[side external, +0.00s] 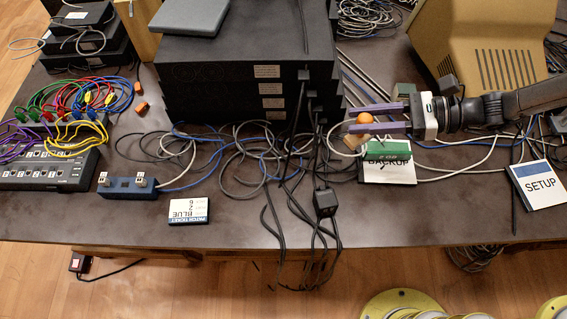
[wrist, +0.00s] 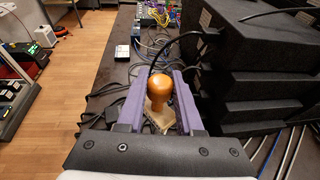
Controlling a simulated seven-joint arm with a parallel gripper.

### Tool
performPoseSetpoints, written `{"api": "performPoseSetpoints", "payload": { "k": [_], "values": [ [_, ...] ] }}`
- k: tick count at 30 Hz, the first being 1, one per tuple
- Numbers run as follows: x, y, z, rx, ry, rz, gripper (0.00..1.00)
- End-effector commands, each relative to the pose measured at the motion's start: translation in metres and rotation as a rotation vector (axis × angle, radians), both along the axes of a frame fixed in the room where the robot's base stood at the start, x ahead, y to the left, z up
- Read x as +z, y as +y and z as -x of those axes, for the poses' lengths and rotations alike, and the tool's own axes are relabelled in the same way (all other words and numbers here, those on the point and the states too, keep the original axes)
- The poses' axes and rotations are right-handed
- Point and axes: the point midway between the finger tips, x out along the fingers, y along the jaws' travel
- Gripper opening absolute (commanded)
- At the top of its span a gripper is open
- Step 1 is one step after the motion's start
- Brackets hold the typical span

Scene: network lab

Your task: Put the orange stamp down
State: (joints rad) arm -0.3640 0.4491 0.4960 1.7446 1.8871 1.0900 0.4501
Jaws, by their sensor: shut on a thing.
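The orange stamp (side external: 364,118) has a round orange knob on a pale tan base. My gripper (side external: 372,119) reaches in from the right with two purple fingers, and the stamp is between them. In the wrist view the stamp (wrist: 160,88) stands knob-up between the purple fingers (wrist: 162,100), which are shut on it. A green block (side external: 387,148) lies on the BACKUP card (side external: 392,175) just below the gripper in the side view. I cannot tell how far the stamp's base is from the table.
A stack of black boxes (side external: 240,95) stands close behind and left of the gripper. Loose cables (side external: 240,155) cover the table's middle. A SETUP card (side external: 540,187) lies at right, a BLUE ticket card (side external: 189,210) at front left.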

Motion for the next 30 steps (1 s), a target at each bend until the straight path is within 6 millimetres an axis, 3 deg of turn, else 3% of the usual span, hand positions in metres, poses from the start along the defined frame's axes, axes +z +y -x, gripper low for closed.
{"api": "performPoseSetpoints", "payload": {
  "k": [1, 3, 7, 11, 14, 26, 30],
  "values": [
    [-0.001, 0.02, 0.014, 0.048, -0.001, 0.0, 0.0],
    [-0.003, 0.038, 0.03, 0.094, 0.0, 0.0, 0.0],
    [-0.008, 0.059, 0.053, 0.153, 0.0, 0.0, 0.0],
    [-0.01, 0.07, 0.064, 0.181, -0.002, -0.001, 0.0],
    [-0.015, 0.08, 0.06, 0.186, 0.0, 0.0, 0.0],
    [-0.052, 0.142, 0.011, 0.187, -0.002, 0.0, 0.0],
    [-0.075, 0.156, -0.001, 0.185, 0.001, 0.001, 0.0]
  ]
}}
